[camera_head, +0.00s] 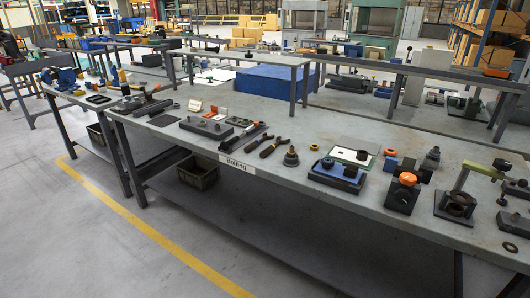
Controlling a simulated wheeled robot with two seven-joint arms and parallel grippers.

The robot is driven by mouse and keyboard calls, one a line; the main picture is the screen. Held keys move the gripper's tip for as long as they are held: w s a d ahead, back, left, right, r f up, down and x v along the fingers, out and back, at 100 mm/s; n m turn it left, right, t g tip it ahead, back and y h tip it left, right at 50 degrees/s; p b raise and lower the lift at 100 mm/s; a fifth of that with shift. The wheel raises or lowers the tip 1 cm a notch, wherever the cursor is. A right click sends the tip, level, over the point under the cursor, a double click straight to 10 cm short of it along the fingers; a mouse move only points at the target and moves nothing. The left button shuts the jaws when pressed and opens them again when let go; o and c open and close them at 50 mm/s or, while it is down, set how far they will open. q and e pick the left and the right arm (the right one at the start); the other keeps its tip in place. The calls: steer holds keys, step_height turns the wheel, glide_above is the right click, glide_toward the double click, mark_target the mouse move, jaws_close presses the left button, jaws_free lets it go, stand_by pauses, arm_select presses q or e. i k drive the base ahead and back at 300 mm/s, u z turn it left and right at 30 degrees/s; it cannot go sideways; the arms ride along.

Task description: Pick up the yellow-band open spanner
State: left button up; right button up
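Two dark spanner-like tools lie side by side near the front edge of the grey workbench (310,115), just behind the "Bolting" label. One is the left spanner (258,143) and the other is the right spanner (274,148). They are too small in the view for me to tell which has a yellow band. A longer dark tool (243,137) lies to their left. Neither of my grippers shows in the head view.
A dark plate with studs (207,127) is left of the tools. A dark flanged part (291,157) stands close on their right. A blue block fixture (337,174), an orange-knobbed block (404,191) and a green-armed fixture (462,186) stand farther right. Floor in front is clear.

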mark_target(270, 148)
steer(key=u, duration=0.7)
steer(key=i, duration=0.9)
steer(key=u, duration=0.45)
